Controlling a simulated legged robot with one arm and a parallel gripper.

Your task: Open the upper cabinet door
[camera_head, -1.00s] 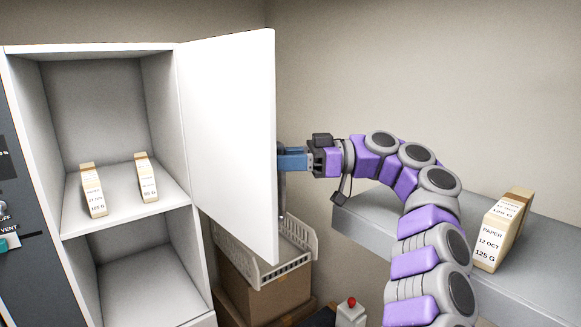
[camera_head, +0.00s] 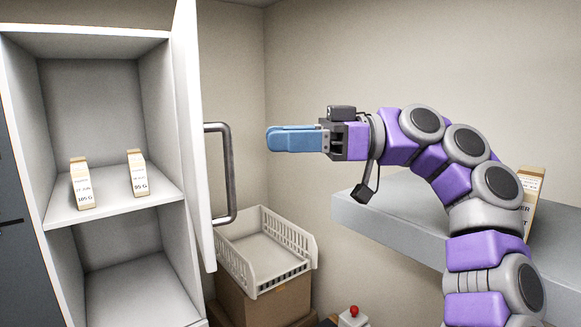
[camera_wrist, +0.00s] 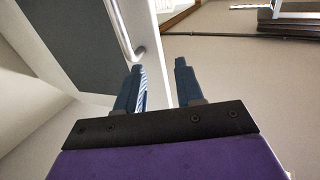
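The upper cabinet door (camera_head: 192,130) is white and stands swung wide open, seen nearly edge-on at the right side of the cabinet (camera_head: 98,34). Its grey bar handle (camera_head: 230,172) faces right, toward my arm; the handle also shows in the wrist view (camera_wrist: 124,32). My gripper (camera_head: 268,139) has blue fingers and is to the right of the handle, apart from it. In the wrist view the two fingers (camera_wrist: 160,72) are spread with nothing between them. The upper compartment is open to view and holds two small paper packets (camera_head: 80,185) and (camera_head: 138,174) on its shelf.
A white basket (camera_head: 262,250) sits on a cardboard box (camera_head: 268,303) below the handle. A grey shelf (camera_head: 400,215) runs along the right wall, with a packet (camera_head: 531,186) partly behind my arm. A red button on a white box (camera_head: 353,315) is at the bottom.

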